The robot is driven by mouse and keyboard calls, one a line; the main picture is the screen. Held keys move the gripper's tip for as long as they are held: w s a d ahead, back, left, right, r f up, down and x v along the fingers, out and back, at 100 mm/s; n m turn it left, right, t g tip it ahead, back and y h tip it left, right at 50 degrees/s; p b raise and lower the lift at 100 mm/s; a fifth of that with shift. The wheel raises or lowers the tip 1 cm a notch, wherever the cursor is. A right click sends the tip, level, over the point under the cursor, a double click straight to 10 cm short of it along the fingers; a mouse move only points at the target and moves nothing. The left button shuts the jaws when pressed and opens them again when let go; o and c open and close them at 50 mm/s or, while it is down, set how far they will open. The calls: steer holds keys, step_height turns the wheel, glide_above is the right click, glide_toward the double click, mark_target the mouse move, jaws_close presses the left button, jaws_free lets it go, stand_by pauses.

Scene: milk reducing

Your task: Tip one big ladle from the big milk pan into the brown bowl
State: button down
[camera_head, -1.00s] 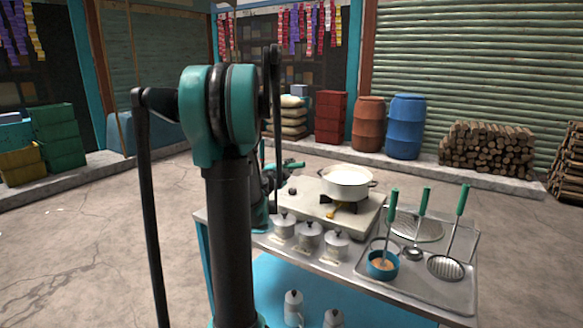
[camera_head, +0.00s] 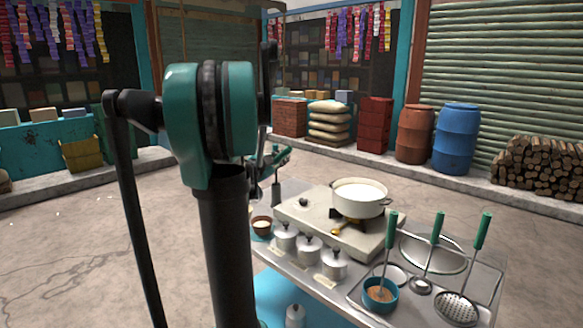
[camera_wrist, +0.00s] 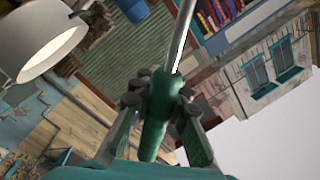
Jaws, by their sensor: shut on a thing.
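The big milk pan (camera_head: 360,196), white and filled with pale milk, stands on the burner at the back of the cart. The brown bowl (camera_head: 262,228), with something pale inside, stands on the cart's left end, beside my arm. My gripper (camera_wrist: 155,105) is shut on the green handle of the big ladle (camera_wrist: 153,128). The ladle's metal shaft (camera_wrist: 183,35) runs up and away in the wrist view. Its cup is out of that view. In the head view my arm hides much of the gripper, so I cannot tell where the cup is.
Lidded metal canisters (camera_head: 308,248) stand along the cart's front. A tray (camera_head: 410,306) on the right holds a blue-green cup (camera_head: 380,295), a round strainer (camera_head: 435,252), a small ladle (camera_head: 421,286) and a skimmer (camera_head: 457,308). Open floor lies left of my arm.

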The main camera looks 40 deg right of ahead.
steer(key=w+a+r+n, duration=0.1)
steer(key=w+r+n, duration=0.1)
steer(key=w+n, duration=0.3)
steer(key=w+a+r+n, duration=0.2)
steer(key=w+n, duration=0.2)
steer(key=w, duration=0.7)
steer(key=shift+w+a+n, duration=0.25)
steer(key=shift+a+n, duration=0.05)
steer(key=shift+n, duration=0.1)
